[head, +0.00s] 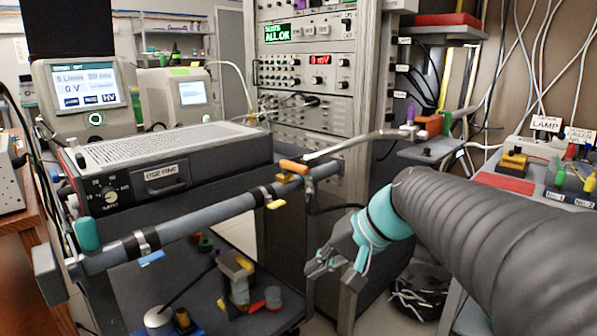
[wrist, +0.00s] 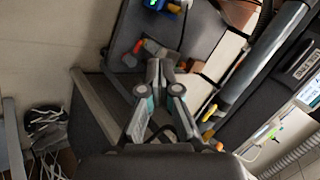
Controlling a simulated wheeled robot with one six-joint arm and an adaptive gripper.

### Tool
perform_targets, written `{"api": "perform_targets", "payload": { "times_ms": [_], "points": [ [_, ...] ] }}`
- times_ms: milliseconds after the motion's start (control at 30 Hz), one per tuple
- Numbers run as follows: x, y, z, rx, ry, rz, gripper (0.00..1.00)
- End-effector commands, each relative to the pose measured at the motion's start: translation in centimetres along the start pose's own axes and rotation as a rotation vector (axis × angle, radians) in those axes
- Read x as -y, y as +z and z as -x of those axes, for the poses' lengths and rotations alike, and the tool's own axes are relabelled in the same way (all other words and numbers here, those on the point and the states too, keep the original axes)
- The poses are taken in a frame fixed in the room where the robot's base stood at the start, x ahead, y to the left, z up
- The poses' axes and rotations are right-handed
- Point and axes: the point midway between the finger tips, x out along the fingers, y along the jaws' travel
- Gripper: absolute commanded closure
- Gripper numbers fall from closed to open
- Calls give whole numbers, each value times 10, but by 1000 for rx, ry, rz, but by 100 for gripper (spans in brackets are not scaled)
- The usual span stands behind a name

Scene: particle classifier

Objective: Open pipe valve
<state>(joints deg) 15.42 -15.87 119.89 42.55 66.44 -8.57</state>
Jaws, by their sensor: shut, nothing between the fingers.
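A grey pipe (head: 215,208) runs from the lower left up toward the middle in the head view, and it also crosses the upper right of the wrist view (wrist: 262,60). At its right end is a valve with an orange handle (head: 293,166). A small yellow lever (head: 275,204) sits just below and left of it. Which of these is the pipe valve's handle I cannot tell. My gripper (head: 335,266) is below and right of these handles in the head view, apart from them. Its fingers (wrist: 161,64) are shut and empty. In the wrist view a yellow handle (wrist: 209,112) lies right of the fingers.
A black case with a white perforated top (head: 165,145) stands behind the pipe. A dark lower shelf (head: 205,290) holds several small coloured parts. An instrument rack (head: 305,95) rises behind. A thin metal tube (head: 360,140) extends right from the valve. Cables lie on the floor (head: 420,295).

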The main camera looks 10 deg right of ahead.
Motion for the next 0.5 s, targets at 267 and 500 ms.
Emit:
{"api": "perform_targets", "payload": {
  "times_ms": [267,500],
  "points": [
    [19,-137,19,-40,-425,-196,100],
    [2,-230,58,-133,-724,-258,100]
  ]
}}
